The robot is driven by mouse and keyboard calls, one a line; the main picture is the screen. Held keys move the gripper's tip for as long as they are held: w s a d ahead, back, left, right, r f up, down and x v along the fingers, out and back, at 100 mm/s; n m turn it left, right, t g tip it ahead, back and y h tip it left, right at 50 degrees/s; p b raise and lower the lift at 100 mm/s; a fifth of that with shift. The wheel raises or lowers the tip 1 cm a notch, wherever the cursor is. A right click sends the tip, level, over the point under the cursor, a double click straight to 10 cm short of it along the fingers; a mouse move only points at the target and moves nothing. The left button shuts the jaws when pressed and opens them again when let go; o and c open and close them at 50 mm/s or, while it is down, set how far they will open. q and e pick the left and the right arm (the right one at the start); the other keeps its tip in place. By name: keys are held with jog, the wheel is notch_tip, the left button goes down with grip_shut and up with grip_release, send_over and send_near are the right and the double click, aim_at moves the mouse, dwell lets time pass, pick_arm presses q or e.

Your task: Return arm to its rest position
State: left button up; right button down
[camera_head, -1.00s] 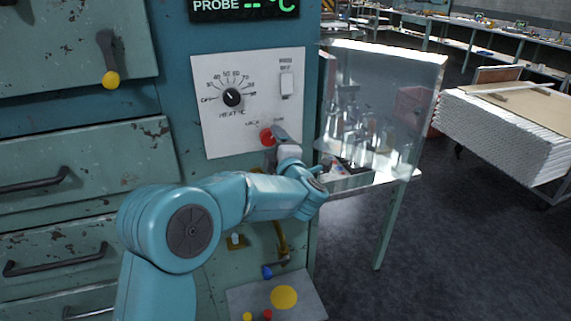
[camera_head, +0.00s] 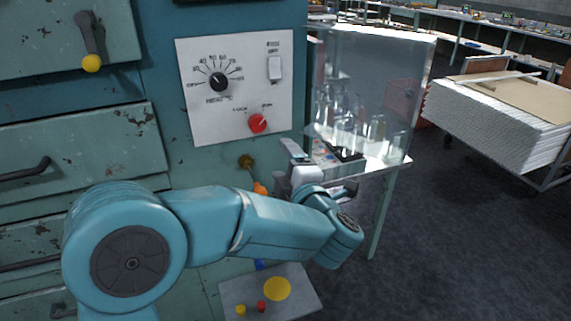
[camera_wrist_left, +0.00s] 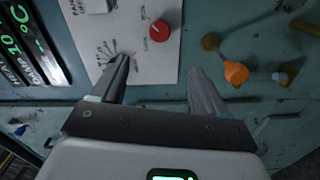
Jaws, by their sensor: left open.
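My left arm reaches in from the lower left in the head view. Its gripper (camera_head: 318,168) is open and empty, below and right of the red knob (camera_head: 258,122), apart from it. In the left wrist view, the two fingers of the left gripper (camera_wrist_left: 158,68) stand well apart with nothing between them. The red knob (camera_wrist_left: 159,30) shows beyond them on the white control panel (camera_wrist_left: 120,25). My right gripper is in neither view.
An orange knob (camera_head: 260,188) and a brass knob (camera_head: 246,161) stick out of the cabinet front below the panel. A glass-fronted case of glassware (camera_head: 370,90) stands right of the gripper. A sloped button plate (camera_head: 240,293) juts out below. Open floor lies at the right.

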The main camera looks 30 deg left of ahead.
pick_arm(q)
jog(key=d+f+m+h+p, duration=0.1)
jog(key=d+f+m+h, duration=0.15)
jog(key=f+m, duration=0.4)
jog(key=w+d+f+m+h, duration=0.1)
jog(key=d+f+m+h, duration=0.2)
jog(key=f, duration=0.7)
jog(key=d+f+m+h+p, duration=0.1)
jog(key=f+m+h, duration=0.35)
jog(key=f, duration=0.35)
jog(key=s+d+f+m+g+h+p, duration=0.1)
jog(key=s+d+f+m+g+h, duration=0.2)
jog(key=s+f, duration=0.4)
jog(key=s+d+f+m+g+h, duration=0.2)
jog(key=s+f+m+g, duration=0.1)
jog(key=s+f, duration=0.35)
jog(key=s+d+f+m+g+h, duration=0.1)
jog(key=s+f+g, duration=0.1)
jog(key=s, duration=0.4)
jog(key=s+d+f+m+g+h, duration=0.1)
jog(key=s+d+f+m+g, duration=0.1)
jog(key=s, duration=0.5)
jog(key=shift+s+d+f+g+h+p, duration=0.15)
jog(key=shift+f+g+h+p, duration=0.25)
jog(key=shift+g, duration=0.3)
jog(key=shift+r, duration=0.1)
